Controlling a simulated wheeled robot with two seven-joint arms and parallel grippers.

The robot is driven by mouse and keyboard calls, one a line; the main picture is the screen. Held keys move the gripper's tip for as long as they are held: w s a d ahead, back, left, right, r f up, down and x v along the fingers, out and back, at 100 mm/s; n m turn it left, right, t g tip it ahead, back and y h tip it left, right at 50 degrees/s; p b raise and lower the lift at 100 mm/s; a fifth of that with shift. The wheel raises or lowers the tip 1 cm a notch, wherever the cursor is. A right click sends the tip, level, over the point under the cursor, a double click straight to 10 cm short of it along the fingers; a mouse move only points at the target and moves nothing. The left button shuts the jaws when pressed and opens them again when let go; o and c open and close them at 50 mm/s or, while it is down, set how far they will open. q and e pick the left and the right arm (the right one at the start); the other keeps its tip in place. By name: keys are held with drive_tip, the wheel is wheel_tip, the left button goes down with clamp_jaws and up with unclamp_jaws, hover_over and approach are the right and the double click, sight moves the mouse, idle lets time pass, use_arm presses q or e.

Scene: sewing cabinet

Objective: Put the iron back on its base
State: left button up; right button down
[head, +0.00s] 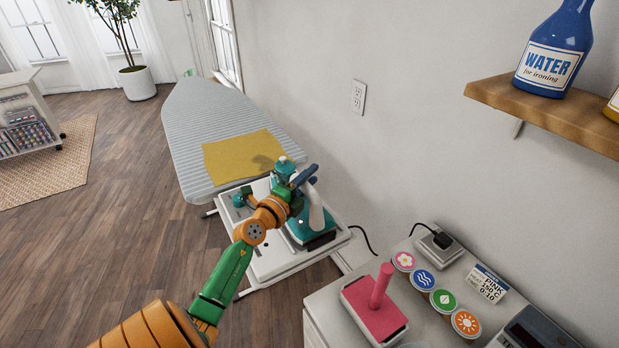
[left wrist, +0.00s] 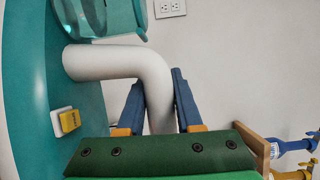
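The iron (head: 299,228) is teal with a white handle (head: 316,211), and it is at the white stand (head: 270,265) by the near end of the ironing board. A dark part (head: 321,242) shows at its lower edge; I cannot tell whether this is its base or sole. My left gripper (head: 303,177) is at the handle. In the left wrist view, the blue fingers of my left gripper (left wrist: 159,100) close on both sides of the white handle (left wrist: 110,62). The teal body (left wrist: 45,100) stands left of them. My right gripper is not in view.
The ironing board (head: 185,125) carries a yellow cloth (head: 240,155). A cabinet top at lower right holds a pink block with an upright handle (head: 375,310), round coloured lids (head: 422,279) and a plug box (head: 437,243). A wooden shelf (head: 545,108) bears a blue water bottle (head: 553,55).

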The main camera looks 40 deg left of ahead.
sight(300, 188)
use_arm(q)
drive_tip(key=o, duration=0.5)
drive_tip(key=shift+s+d+r, duration=0.1)
drive_tip(key=shift+d+r, duration=0.05)
drive_tip(key=shift+r, duration=0.05)
drive_tip(key=shift+s+f, duration=0.1)
drive_tip(key=shift+f, duration=0.15)
drive_tip(key=s, duration=0.4)
drive_tip(key=s+d, duration=0.1)
drive_tip(key=s, duration=0.1)
drive_tip(key=shift+s+r, duration=0.1)
drive_tip(key=shift+r, duration=0.05)
drive_tip(key=shift+s+d+r, duration=0.15)
drive_tip(key=shift+s, duration=0.3)
drive_tip(key=shift+w, duration=0.1)
